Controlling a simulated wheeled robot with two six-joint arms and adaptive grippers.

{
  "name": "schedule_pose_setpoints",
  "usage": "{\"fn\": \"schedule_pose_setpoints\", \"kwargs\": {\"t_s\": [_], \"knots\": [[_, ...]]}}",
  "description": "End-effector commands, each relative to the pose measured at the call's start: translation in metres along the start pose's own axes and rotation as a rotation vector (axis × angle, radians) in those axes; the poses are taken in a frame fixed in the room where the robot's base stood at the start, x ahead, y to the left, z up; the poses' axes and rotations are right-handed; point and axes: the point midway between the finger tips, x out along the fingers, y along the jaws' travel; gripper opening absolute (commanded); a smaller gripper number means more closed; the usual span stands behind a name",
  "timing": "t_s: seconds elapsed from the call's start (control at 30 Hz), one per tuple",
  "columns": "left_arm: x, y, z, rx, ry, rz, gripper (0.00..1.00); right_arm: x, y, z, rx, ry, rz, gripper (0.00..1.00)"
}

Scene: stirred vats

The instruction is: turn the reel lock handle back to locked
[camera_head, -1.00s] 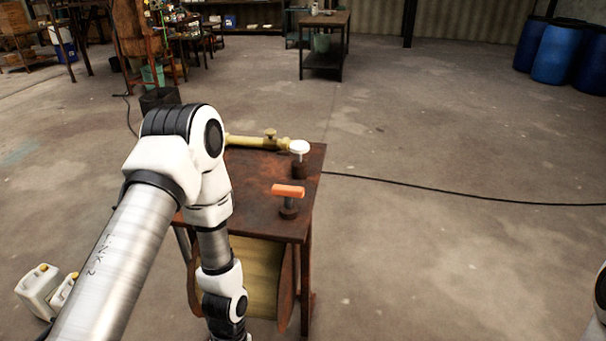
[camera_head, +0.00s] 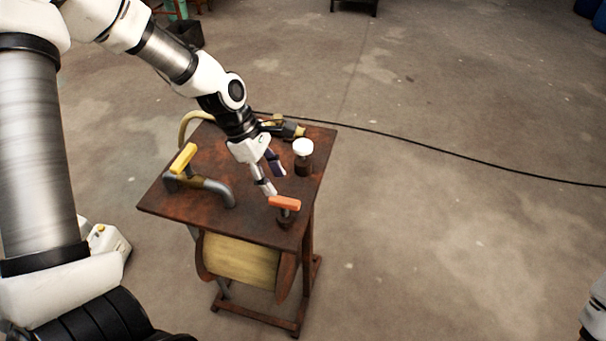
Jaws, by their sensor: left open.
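The orange handle (camera_head: 285,203), a short bar on a dark post, stands near the front right corner of a rusty table (camera_head: 176,211). I take it for the reel lock handle. A reel (camera_head: 240,260) wound with yellowish hose hangs below the tabletop. My left gripper (camera_head: 272,180) is over the table, just behind and left of the orange handle. Its fingers are apart with nothing between them, and it seems not to touch the handle. Only part of my right arm shows at the right edge; its gripper is out of view.
A white round knob (camera_head: 303,147) on a dark base stands behind the orange handle. A yellow lever (camera_head: 183,158) on a grey pipe (camera_head: 208,187) is at the left. A black cable (camera_head: 430,148) crosses the floor.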

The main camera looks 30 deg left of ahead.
Motion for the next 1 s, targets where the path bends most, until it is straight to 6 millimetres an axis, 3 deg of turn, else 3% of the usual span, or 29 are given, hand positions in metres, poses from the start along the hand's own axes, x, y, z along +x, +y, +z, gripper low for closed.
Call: {"fn": "schedule_pose_setpoints", "kwargs": {"t_s": [0.17,0.43,0.77,0.8,0.9,1.0], "knots": [[0.018,-0.001,-0.001,0.0,0.002,-0.004,0.47,0.005,0.0,0.001,0.0,-0.003,0.0,0.0],[0.071,-0.001,-0.002,0.0,0.003,-0.003,0.47,0.028,0.0,0.001,0.0,-0.003,0.0,0.0],[0.078,-0.001,0.0,0.001,0.001,-0.001,0.47,0.029,0.0,0.001,0.0,-0.002,0.0,0.0],[0.078,-0.001,0.0,0.001,0.001,-0.001,0.4,0.029,0.0,0.001,0.0,-0.002,0.0,0.0],[0.078,-0.001,0.0,0.001,0.001,-0.001,0.04,0.029,0.0,0.001,0.0,-0.002,0.0,0.0],[0.078,-0.001,0.0,0.001,0.002,-0.002,0.0,0.029,0.0,0.001,0.0,-0.002,0.0,0.0]]}}
